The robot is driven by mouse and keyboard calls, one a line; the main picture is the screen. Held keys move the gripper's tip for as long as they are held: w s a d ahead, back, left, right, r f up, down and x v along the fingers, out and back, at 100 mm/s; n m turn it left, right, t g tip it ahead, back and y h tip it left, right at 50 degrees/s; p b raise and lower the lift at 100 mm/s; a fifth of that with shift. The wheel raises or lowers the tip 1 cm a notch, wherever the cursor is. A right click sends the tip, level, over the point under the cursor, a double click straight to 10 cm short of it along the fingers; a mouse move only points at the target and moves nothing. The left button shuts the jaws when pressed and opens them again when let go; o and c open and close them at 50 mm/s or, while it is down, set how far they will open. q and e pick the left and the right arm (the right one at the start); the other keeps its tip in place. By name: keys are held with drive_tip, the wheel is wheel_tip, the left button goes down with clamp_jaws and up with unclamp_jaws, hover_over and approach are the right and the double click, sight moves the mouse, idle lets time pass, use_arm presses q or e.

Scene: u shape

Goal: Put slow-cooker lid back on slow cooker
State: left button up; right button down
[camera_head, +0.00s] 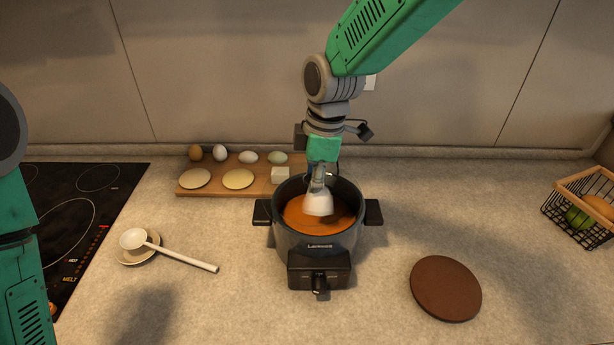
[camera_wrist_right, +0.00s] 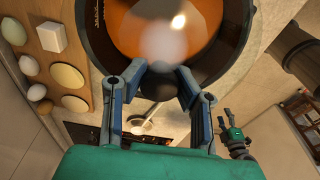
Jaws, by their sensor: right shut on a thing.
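The slow cooker (camera_head: 293,243) is a dark pot with side handles and a front dial, full of orange soup. My right gripper (camera_head: 319,168) is above the pot, shut on the dark knob of the slow-cooker lid. The knob (camera_wrist_right: 158,86) shows between the fingers (camera_wrist_right: 158,98) in the right wrist view. The lid looks like clear glass with a pale glare (camera_head: 318,204) over the soup; its rim is hard to make out, so I cannot tell whether it touches the pot. My left gripper (camera_wrist_right: 226,118) shows small in the right wrist view, open and empty.
A wooden board (camera_head: 227,189) with eggs, round pieces and a white block lies behind left. A white ladle (camera_head: 180,258) rests on a saucer at left, beside the cooktop (camera_head: 75,215). A brown round mat (camera_head: 445,289) and a wire basket (camera_head: 580,222) are at right.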

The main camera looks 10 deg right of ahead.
sight(326, 189)
drive_tip(key=d, duration=0.1)
drive_tip(key=d+f, duration=0.1)
drive_tip(key=shift+d+f, duration=0.1)
drive_tip(key=shift+d, duration=0.35)
drive_tip(key=shift+a, duration=1.7)
drive_tip(key=shift+d, duration=0.7)
drive_tip(key=shift+s+d, duration=0.1)
drive_tip(key=shift+d, duration=0.1)
drive_tip(key=shift+a+p, duration=0.1)
drive_tip(key=shift+p, duration=0.2)
drive_tip(key=shift+a, duration=1.05)
drive_tip(key=shift+d, duration=0.65)
drive_tip(key=shift+d+f, duration=0.2)
drive_tip(key=shift+d, duration=0.6)
drive_tip(key=shift+a+f, duration=0.15)
drive_tip(key=shift+a, duration=0.4)
drive_tip(key=shift+d, duration=0.55)
drive_tip(key=c, duration=1.2)
unclamp_jaws()
use_arm(q)
drive_tip(key=shift+d+r, duration=0.5)
drive_tip(key=shift+d, duration=0.35)
